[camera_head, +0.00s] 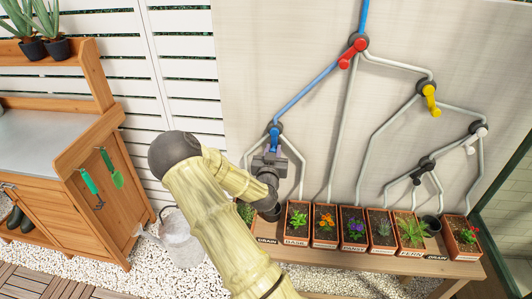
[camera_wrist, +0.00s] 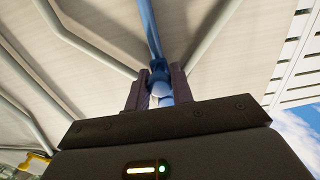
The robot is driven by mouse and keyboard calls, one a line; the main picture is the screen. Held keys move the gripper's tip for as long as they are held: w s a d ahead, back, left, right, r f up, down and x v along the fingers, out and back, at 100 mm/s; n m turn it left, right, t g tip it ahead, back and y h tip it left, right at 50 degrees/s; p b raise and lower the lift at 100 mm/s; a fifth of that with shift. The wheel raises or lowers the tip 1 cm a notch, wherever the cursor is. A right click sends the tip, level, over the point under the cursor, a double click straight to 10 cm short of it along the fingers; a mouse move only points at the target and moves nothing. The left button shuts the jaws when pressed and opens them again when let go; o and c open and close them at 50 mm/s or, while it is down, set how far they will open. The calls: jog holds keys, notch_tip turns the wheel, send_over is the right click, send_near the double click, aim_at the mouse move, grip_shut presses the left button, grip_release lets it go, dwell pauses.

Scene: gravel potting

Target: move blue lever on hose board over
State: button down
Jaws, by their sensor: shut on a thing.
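The hose board (camera_head: 305,75) is a pale panel with branching hoses and coloured levers. The blue lever (camera_head: 274,138) sits at the left junction, below a blue length of hose (camera_head: 305,95). My gripper (camera_head: 272,153) is at this junction, reached from below. In the wrist view the fingers (camera_wrist: 160,90) are shut on the blue lever (camera_wrist: 158,88), whose rounded end shows between them. The lever's exact tilt is partly hidden by the fingers and my wrist.
A red lever (camera_head: 352,53), a yellow lever (camera_head: 431,101), a white lever (camera_head: 472,147) and a black lever (camera_head: 417,178) sit on other junctions. Several planted boxes (camera_head: 353,228) stand on a wooden bench (camera_head: 440,267) below. A watering can (camera_head: 180,240) stands on gravel at left.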

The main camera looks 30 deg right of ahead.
dwell(0.3)
jog(key=c, duration=1.3)
grip_release()
jog(key=shift+o, duration=0.2)
jog(key=p+v, duration=0.1)
jog(key=v, duration=1)
jog(key=shift+s+a+r+p, duration=0.25)
jog(key=shift+a+r+p, duration=0.05)
jog(key=shift+a, duration=0.05)
